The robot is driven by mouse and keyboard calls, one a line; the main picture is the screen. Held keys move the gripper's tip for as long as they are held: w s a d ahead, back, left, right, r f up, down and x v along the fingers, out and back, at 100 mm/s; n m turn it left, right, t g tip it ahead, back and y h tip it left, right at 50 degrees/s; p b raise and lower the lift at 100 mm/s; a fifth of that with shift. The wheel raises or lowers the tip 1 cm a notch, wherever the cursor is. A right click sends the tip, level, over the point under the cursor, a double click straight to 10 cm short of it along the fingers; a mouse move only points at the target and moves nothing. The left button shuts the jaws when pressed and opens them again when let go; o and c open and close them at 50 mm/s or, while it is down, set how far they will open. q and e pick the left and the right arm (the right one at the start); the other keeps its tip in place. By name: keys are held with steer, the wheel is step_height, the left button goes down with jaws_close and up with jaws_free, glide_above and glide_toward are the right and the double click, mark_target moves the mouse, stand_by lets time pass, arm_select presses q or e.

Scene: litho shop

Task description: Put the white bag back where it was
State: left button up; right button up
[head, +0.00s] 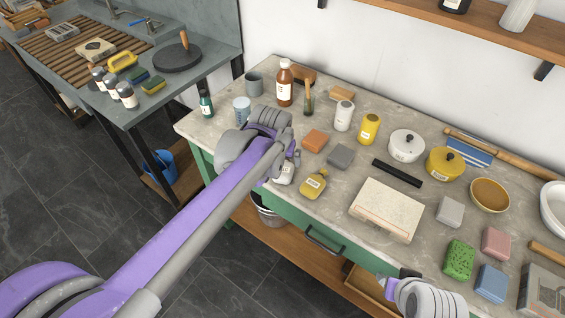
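A white bag-like item (285,176) with a dark mark shows at the front edge of the green-fronted workbench, just left of a yellow bag-like container (314,184) with a pale label. My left gripper (293,160) is directly over the white item. The gripper and arm hide much of it, and I cannot tell whether the fingers are closed on it or whether it rests on the top. My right gripper (394,286) is at the bench's front edge, low in the picture. Its fingers are too small and partly hidden to read.
On the workbench top (345,170) are a stone slab (387,210), a black bar (397,173), an orange block (315,140), a grey block (340,156), and bottles and pots behind. Coloured blocks crowd the right. A drawer (370,289) stands open below.

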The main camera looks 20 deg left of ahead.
arm_select(q)
steer(key=s+a+f, duration=0.1)
steer(key=s+f, duration=0.1)
steer(key=s, duration=0.9)
steer(key=s+a+f, duration=0.2)
steer(key=s, duration=0.9)
steer(key=shift+s+f+m+t, duration=0.15)
steer(key=shift+f+m+t, duration=0.15)
steer(key=shift+f+t, duration=0.1)
